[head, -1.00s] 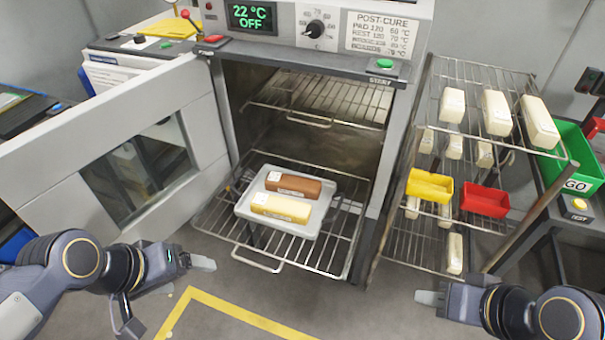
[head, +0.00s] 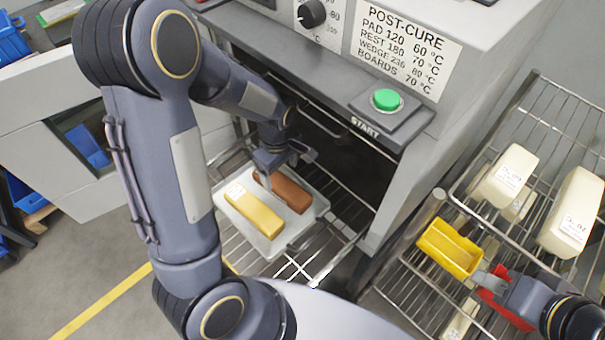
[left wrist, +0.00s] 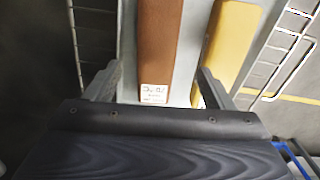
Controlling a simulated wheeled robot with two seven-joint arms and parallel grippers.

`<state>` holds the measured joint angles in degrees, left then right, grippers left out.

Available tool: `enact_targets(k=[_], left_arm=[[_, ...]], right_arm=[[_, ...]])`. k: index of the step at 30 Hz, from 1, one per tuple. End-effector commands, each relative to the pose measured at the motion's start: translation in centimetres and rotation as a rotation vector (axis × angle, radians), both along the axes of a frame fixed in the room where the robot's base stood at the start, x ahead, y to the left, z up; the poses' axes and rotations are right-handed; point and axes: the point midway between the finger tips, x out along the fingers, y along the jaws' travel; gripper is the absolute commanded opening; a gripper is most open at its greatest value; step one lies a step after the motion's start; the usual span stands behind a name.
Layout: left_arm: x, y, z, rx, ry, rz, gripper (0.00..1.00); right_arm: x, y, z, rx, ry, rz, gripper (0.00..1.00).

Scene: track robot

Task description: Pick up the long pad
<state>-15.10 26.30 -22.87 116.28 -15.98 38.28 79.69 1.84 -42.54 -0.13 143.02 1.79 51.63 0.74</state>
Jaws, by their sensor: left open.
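A brown pad (head: 288,192) and a yellow pad (head: 254,211) lie side by side on a pale tray (head: 300,224) on the oven's pulled-out rack. I cannot tell from their lengths which is the long one. My left gripper (head: 284,163) is open and empty at the far end of the brown pad. In the left wrist view the brown pad (left wrist: 160,40), with a white label at its near end, lies between the spread fingers (left wrist: 158,86); the yellow pad (left wrist: 232,40) lies right of it. My right gripper (head: 490,282) is by the red bin; its jaw gap is unclear.
The oven (head: 415,150) stands behind, its door (head: 50,150) open at left. At right a wire rack (head: 470,190) holds white blocks, a yellow bin (head: 449,248) and a red bin (head: 512,312).

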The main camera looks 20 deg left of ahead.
Motion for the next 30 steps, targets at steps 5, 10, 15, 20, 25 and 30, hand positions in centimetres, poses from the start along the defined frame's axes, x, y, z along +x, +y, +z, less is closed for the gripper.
enact_targets(k=[5,10,15,20,25,30], left_arm=[[0.1,0.1,-1.7,0.006,0.006,0.009,0.76],[0.1,0.2,-3.6,0.005,0.007,0.008,0.76],[0.6,0.5,-6.1,0.004,0.007,0.008,0.76],[0.6,0.4,-7.8,0.004,0.004,0.007,0.76],[0.6,0.4,-8.0,0.003,0.001,0.008,0.76],[0.6,0.4,-7.9,0.004,0.002,0.007,0.66]], right_arm=[[0.0,0.0,-0.2,0.0,0.0,0.0,0.31],[0.0,0.0,-0.2,0.0,0.0,0.0,0.31],[0.0,0.0,0.1,0.0,0.0,0.0,0.31],[0.0,0.0,0.0,0.0,0.0,0.0,0.31],[0.0,0.0,0.0,0.0,0.0,0.0,0.31],[0.0,0.0,0.0,0.0,0.0,0.0,0.31]])
